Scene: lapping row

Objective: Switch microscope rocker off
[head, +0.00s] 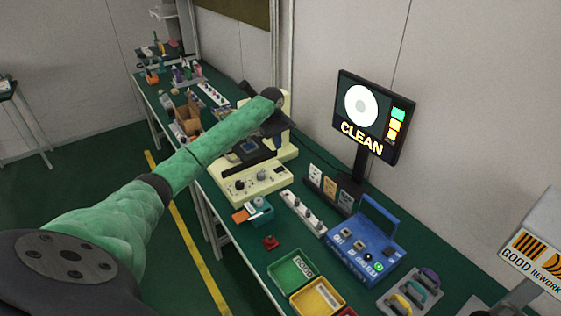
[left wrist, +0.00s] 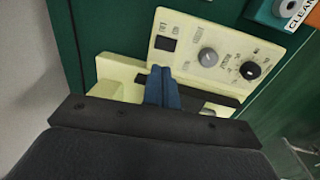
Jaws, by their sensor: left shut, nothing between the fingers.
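The cream microscope (head: 240,186) stands on the green bench, its control panel facing the front. In the left wrist view its panel (left wrist: 187,32) carries a small dark rocker (left wrist: 166,44), a grey knob (left wrist: 208,57) and a black knob (left wrist: 250,71). Whether the rocker is on or off is too small to tell. My left gripper (left wrist: 160,73) is shut and empty, its blue fingertips just below the rocker in that picture; contact is not clear. In the head view my green-sleeved left arm reaches over the microscope, and the fingertips cannot be made out. My right gripper is out of view.
A monitor (head: 372,116) reading CLEAN stands behind, right of the microscope. A teal and orange device (head: 259,209), a white strip with knobs (head: 303,213), a blue box (head: 366,247), a green tray (head: 291,273) and a yellow tray (head: 319,297) crowd the near bench.

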